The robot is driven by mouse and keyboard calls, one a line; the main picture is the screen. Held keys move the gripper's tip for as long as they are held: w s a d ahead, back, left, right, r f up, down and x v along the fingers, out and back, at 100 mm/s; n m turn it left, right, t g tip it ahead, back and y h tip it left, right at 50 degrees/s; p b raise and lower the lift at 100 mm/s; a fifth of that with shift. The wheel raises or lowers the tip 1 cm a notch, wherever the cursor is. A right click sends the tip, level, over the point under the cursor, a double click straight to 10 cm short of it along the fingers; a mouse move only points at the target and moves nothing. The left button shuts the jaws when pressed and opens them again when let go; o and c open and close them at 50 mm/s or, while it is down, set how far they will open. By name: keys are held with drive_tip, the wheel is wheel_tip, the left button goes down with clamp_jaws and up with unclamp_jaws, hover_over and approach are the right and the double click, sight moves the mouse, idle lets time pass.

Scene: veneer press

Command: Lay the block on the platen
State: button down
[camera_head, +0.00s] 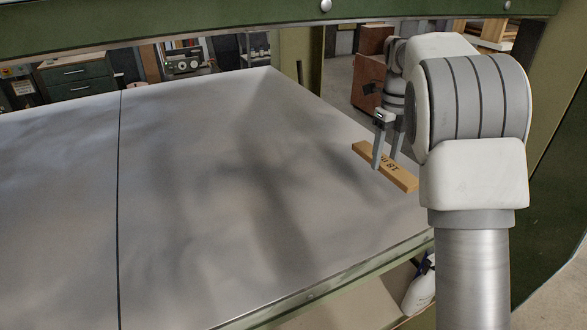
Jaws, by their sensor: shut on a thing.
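The block (406,182) is a flat, light wooden bar with dark printed marks on its top face. It is near the right edge of the platen (220,190), a wide grey plate with a dark seam in its left part. My gripper (386,164) points down with its two fingers at the middle of the block and is shut on it. The fingers cover part of the print. I cannot tell whether the block touches the platen or is slightly above it.
A green press beam (200,22) spans the top of the view, above the platen. Brown boxes (371,70) and a green drawer cabinet (75,72) stand behind. The platen's middle and left are bare.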

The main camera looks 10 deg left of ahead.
drive_tip(key=b, duration=0.2)
hover_over(335, 213)
wheel_tip(335, 213, down, 7)
drive_tip(key=shift+d+r, duration=0.1)
drive_tip(key=shift+f+b, duration=0.4)
drive_tip(key=shift+f, duration=1.65)
drive_tip(key=shift+c, duration=1.3)
unclamp_jaws()
drive_tip(key=shift+f, duration=0.15)
